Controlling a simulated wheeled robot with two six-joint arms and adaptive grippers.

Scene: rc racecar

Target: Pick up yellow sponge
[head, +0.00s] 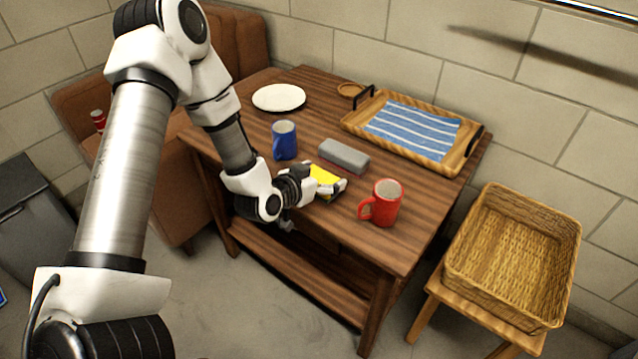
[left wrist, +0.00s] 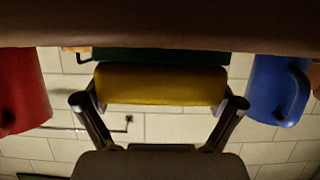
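The yellow sponge (head: 324,175) lies at the front of the wooden table, between the blue mug and the red mug. In the left wrist view the sponge (left wrist: 160,84) shows its yellow side, with a dark green layer against the table. My left gripper (head: 320,187) is at the sponge, and its fingers hide part of it. In the left wrist view the spread fingers (left wrist: 162,103) stand at the sponge's two ends. I cannot tell if they press on it. My right gripper is not in view.
The blue mug (head: 285,141) and red mug (head: 381,203) flank the sponge. A grey block (head: 344,156) lies just behind it. A wicker tray (head: 446,166) with a striped cloth and a white plate (head: 279,98) stand farther back. A wicker basket (head: 481,271) is at the right.

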